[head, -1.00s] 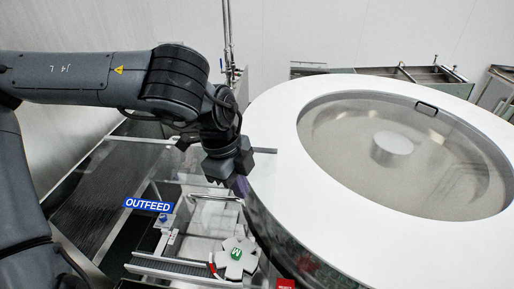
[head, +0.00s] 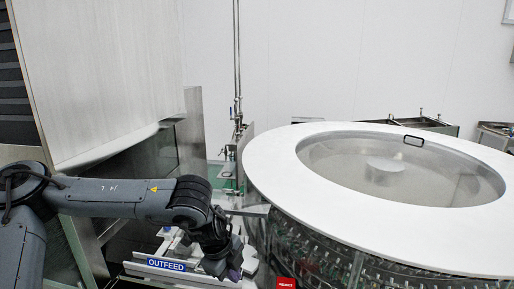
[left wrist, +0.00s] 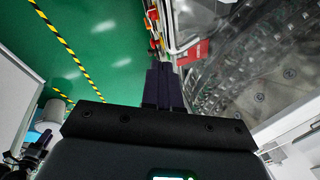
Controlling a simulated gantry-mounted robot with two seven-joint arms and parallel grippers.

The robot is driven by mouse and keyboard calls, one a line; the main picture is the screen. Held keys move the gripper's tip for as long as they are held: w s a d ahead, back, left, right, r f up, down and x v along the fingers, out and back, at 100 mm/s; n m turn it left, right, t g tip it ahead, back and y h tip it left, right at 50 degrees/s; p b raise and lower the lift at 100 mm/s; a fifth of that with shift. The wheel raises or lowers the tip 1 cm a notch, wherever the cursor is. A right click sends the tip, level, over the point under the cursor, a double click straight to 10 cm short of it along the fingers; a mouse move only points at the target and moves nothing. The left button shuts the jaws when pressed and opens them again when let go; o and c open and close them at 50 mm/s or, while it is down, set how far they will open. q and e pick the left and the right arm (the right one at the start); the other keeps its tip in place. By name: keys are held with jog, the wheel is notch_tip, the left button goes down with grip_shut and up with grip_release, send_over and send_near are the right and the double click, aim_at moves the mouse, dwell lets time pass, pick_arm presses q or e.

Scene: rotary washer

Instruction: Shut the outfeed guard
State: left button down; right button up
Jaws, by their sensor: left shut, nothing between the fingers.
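The outfeed guard appears as a clear panel with a grey upper edge (head: 254,212), mostly hidden behind my left arm in the head view. I cannot tell how far open it stands. The blue OUTFEED label (head: 166,264) shows in front, below my arm. My left gripper (head: 236,272) points down beside the washer's left side, over the outfeed area. In the left wrist view its dark fingers (left wrist: 164,86) are together with nothing between them. I cannot tell whether they touch the guard. My right gripper is not in view.
The round washer with its white top ring (head: 270,165) and clear window fills the right. A red label (head: 286,284) sits low on its front. In the left wrist view, green floor (left wrist: 95,45) with yellow-black tape lies at the left, and a red part (left wrist: 192,53) is near the fingertips.

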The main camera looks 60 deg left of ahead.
pick_arm(q)
notch_tip(320, 180, down, 17)
jog(key=w+a+t+y+b, duration=0.2)
jog(key=b, duration=0.9)
jog(key=shift+a, duration=0.25)
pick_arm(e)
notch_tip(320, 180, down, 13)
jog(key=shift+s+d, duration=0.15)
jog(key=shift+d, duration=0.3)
pick_arm(q)
jog(key=shift+w, duration=0.1)
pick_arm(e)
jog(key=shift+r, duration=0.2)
pick_arm(q)
jog(key=s+d+r+p, duration=0.5)
jog(key=s+d+p, duration=0.3)
jog(key=p, duration=0.9)
jog(key=shift+s+r, duration=0.3)
jog(key=shift+s, duration=0.1)
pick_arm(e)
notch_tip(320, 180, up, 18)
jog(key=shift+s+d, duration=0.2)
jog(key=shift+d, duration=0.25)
